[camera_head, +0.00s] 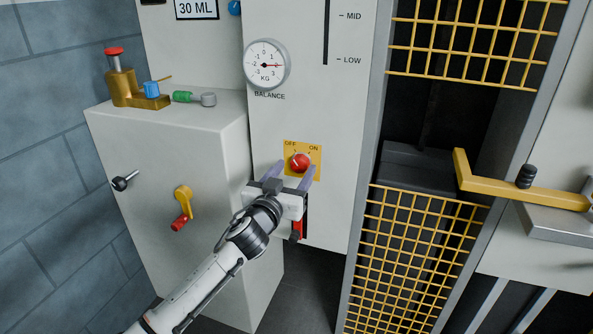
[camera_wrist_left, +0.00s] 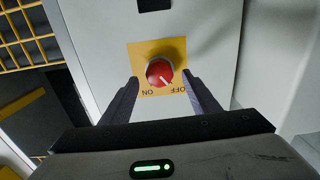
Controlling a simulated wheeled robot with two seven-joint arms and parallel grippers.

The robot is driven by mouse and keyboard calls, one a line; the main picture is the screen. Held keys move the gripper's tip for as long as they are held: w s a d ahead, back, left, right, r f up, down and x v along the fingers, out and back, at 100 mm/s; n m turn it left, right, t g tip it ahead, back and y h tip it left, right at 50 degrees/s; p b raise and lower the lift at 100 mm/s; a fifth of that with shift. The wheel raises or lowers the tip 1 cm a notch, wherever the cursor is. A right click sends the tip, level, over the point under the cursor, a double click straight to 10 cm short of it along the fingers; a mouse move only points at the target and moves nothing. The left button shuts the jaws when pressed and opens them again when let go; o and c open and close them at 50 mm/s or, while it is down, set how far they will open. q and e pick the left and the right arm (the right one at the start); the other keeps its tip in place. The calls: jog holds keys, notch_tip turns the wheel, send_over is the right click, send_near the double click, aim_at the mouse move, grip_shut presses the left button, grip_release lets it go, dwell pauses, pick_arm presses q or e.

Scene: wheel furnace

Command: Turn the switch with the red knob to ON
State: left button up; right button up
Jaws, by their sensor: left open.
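The red knob (camera_head: 300,162) sits on a yellow plate (camera_head: 289,146) on the white panel, with OFF at the upper left and ON at the upper right. In the left wrist view, the red knob (camera_wrist_left: 160,71) appears upside down, and its white mark points toward OFF. My left gripper (camera_head: 296,167) is open in front of the plate. In the left wrist view, the left gripper (camera_wrist_left: 160,77) has one fingertip on each side of the knob, with visible gaps. I cannot tell how far the tips are from the panel. My right gripper is not in view.
A balance gauge (camera_head: 266,64) is above the switch. A red handle (camera_head: 297,229) in a dark slot is below, partly behind my gripper. A white cabinet (camera_head: 148,157) with a yellow crank (camera_head: 183,200) stands left. Yellow grating (camera_head: 415,262) and a yellow bar (camera_head: 520,188) are right.

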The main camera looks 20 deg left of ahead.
pick_arm(q)
jog(key=shift+w, duration=1)
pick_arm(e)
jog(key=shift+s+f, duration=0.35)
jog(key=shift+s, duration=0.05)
pick_arm(q)
jog(key=c, duration=1)
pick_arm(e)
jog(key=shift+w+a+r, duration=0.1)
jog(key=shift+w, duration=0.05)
